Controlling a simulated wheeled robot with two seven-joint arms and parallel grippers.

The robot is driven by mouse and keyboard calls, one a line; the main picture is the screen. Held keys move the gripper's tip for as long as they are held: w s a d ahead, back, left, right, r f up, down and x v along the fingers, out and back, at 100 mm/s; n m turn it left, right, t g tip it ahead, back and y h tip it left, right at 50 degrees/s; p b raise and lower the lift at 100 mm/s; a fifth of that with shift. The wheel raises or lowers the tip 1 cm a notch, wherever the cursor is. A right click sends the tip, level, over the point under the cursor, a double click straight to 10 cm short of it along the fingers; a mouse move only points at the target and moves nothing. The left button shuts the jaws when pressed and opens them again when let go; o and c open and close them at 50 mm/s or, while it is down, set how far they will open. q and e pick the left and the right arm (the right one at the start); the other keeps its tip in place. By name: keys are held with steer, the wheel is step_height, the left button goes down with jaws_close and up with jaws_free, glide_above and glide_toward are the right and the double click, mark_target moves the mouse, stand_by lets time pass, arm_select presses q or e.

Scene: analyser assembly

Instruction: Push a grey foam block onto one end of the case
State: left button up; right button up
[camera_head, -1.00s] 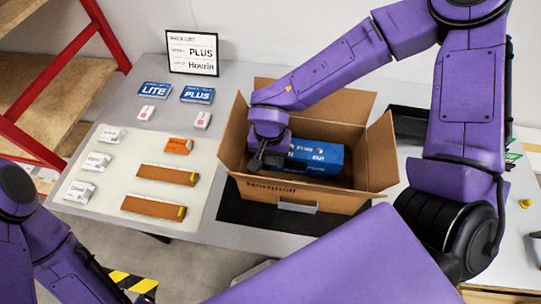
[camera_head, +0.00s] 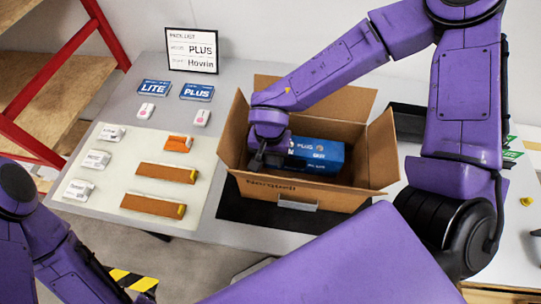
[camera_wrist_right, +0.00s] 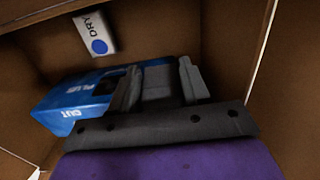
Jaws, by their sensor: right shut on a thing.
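The blue case, printed "PLUS" (camera_head: 318,157), lies inside the open cardboard box (camera_head: 270,193). In the right wrist view the case (camera_wrist_right: 62,105) is to the left of my right gripper. My right gripper (camera_head: 258,163) is down inside the box at the case's left end. In the wrist view my right gripper (camera_wrist_right: 157,85) is shut on a grey foam block (camera_wrist_right: 157,80) between its fingers. The block appears against the end of the case; whether it is seated on it I cannot tell. My left arm shows at lower left, but its gripper is out of view.
The box's walls and raised flaps surround my right gripper closely. A white "DRY" packet (camera_wrist_right: 96,34) is inside the box. On the left, a pale mat (camera_head: 105,208) holds orange-brown pieces and white packets. A pack list sign (camera_head: 192,50) stands behind.

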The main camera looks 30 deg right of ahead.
steer(key=shift+f, duration=0.35)
stand_by(0.3)
steer(key=o, duration=1.1)
step_height(320, 180, up, 7)
steer(key=p, duration=0.8)
